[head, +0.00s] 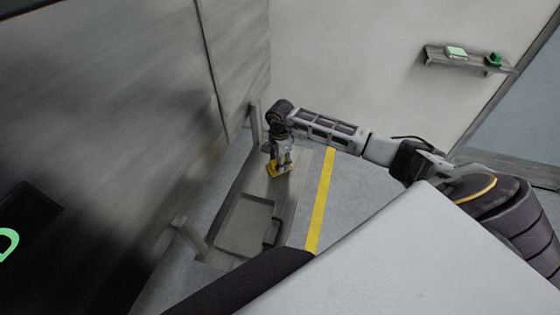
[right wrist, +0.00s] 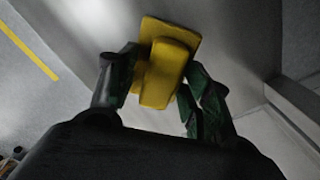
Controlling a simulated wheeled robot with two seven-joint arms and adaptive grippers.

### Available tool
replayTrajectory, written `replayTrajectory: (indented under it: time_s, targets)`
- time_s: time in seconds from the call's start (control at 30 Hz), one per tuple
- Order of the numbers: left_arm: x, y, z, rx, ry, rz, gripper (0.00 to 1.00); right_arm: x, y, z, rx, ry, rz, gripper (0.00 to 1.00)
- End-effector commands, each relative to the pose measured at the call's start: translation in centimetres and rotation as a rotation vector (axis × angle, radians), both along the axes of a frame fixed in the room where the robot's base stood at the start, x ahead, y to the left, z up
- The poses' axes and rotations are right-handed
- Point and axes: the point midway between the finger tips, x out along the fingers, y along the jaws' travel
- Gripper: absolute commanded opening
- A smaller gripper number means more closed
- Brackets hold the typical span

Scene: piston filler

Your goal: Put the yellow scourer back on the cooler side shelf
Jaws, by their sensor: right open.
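The yellow scourer (head: 274,171) lies on a grey metal surface (head: 288,205) beside the dark wall panel, partly hidden by my right gripper. In the right wrist view the scourer (right wrist: 165,72) shows a flat pad with a raised block on it. My right gripper (head: 281,162) points down over it. In the right wrist view the open fingers of my right gripper (right wrist: 160,80) stand on either side of the raised block. I cannot tell whether either finger touches it. My left gripper is not in view.
A wall shelf (head: 470,65) at the upper right holds a pale green-and-white item (head: 456,52) and a green object (head: 493,59). A shallow recessed tray (head: 235,243) lies nearer along the metal surface. A yellow floor stripe (head: 321,200) runs beside it.

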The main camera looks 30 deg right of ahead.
Motion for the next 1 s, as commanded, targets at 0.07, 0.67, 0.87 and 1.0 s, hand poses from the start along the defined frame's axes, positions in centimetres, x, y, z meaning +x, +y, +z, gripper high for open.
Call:
replayTrajectory:
  time_s: [0.07,0.67,0.87,1.0]
  targets:
    - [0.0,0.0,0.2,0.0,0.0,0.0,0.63,0.0,0.0,0.2,0.0,0.0,0.0,0.49]
    - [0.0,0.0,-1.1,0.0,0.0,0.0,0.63,0.0,0.0,7.6,0.0,-0.003,0.001,0.49]
    - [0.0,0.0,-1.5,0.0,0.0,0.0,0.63,0.1,-0.1,10.2,0.0,-0.003,0.0,0.49]
    - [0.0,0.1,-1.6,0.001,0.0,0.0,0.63,0.1,0.0,11.4,0.001,-0.002,0.0,0.49]
